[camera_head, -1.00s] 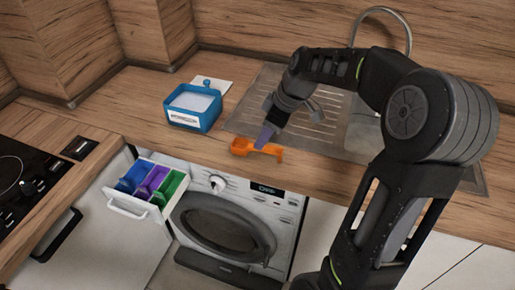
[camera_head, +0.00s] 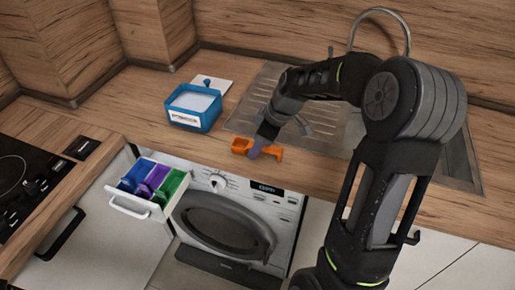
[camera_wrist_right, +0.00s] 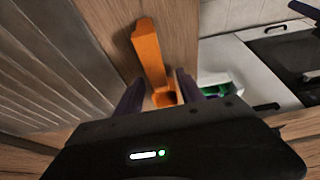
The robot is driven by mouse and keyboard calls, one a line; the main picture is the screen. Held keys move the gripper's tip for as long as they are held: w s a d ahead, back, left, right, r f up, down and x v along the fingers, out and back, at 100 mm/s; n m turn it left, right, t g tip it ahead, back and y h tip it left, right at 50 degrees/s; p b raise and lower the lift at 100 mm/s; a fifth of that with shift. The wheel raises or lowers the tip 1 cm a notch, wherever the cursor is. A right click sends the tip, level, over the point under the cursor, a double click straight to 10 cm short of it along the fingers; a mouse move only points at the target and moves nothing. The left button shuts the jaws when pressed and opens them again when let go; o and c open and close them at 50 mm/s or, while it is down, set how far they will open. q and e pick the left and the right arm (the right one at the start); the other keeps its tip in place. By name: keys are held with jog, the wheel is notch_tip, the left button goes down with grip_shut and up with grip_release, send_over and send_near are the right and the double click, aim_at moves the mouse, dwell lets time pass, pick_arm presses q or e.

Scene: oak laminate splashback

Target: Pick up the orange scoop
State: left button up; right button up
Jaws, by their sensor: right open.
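The orange scoop (camera_head: 240,146) lies on the wooden counter near its front edge, above the washing machine. In the right wrist view the scoop (camera_wrist_right: 149,55) shows its long handle and part of its cup between my two fingers. My right gripper (camera_head: 255,152) is low over the scoop, its purple fingertips beside the handle in the head view. In the wrist view the right gripper (camera_wrist_right: 157,90) is open, with a finger on either side of the scoop. I cannot tell whether the fingers touch it. My left gripper is not in view.
A blue box (camera_head: 194,107) of white powder stands on the counter behind the scoop. A sink with drainboard (camera_head: 330,125) and a tap (camera_head: 381,12) is to the right. The open detergent drawer (camera_head: 127,203) and washing machine (camera_head: 225,222) are below the counter edge.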

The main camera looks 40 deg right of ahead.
jog(key=shift+c, duration=0.3)
grip_shut()
dwell(0.4)
